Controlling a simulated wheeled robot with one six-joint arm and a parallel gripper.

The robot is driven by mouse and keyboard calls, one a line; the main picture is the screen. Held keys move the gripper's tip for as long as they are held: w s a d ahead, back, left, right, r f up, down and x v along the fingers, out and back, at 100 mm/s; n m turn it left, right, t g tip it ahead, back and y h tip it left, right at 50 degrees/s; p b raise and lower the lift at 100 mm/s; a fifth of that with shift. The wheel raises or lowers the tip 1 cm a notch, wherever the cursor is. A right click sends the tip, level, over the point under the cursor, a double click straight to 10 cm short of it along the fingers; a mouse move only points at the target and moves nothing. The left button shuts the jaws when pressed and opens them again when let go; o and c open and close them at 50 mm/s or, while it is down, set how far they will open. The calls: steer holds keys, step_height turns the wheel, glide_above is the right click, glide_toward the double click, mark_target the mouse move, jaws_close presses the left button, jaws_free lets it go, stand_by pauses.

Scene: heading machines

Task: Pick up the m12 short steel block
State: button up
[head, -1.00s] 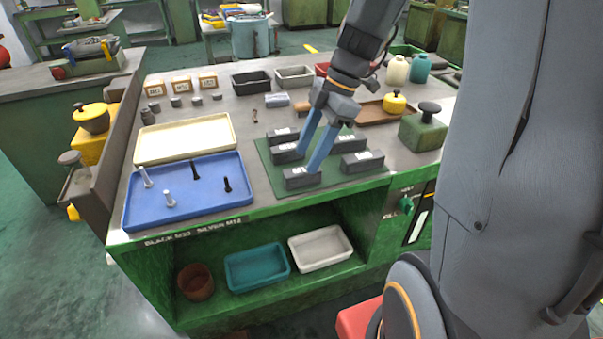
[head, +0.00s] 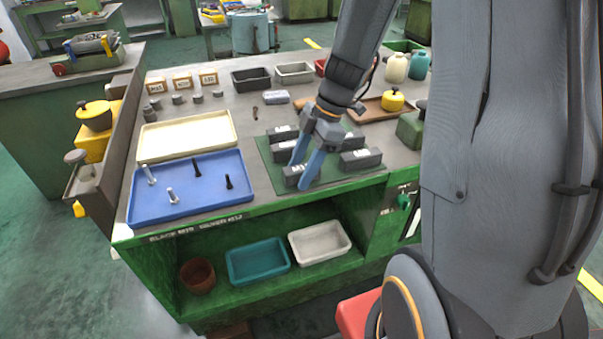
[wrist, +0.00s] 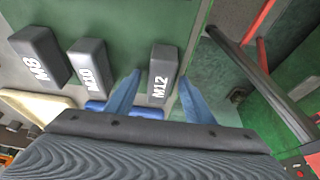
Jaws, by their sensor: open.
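The M12 block (wrist: 162,72), dark grey with a white label, lies between the two fingers of my gripper (wrist: 160,76) in the wrist view. In the head view this block (head: 315,178) is the front-left one on the green mat (head: 330,186), partly hidden by a finger. My gripper (head: 298,174) is open, with one blue finger on the back side of the block and one on the front side. Clear gaps show between fingers and block in the wrist view. How low the fingertips reach is hard to tell.
The M10 block (wrist: 88,66) and M8 block (wrist: 40,56) stand in the same row. More dark blocks (head: 361,158) are on the mat's right. A blue tray (head: 210,195) with several bolts lies to the left. The bench's front edge is close.

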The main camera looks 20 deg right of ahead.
steer(key=shift+f, duration=0.1)
steer(key=c, duration=1.2)
jaws_close()
steer(key=shift+r, duration=0.2)
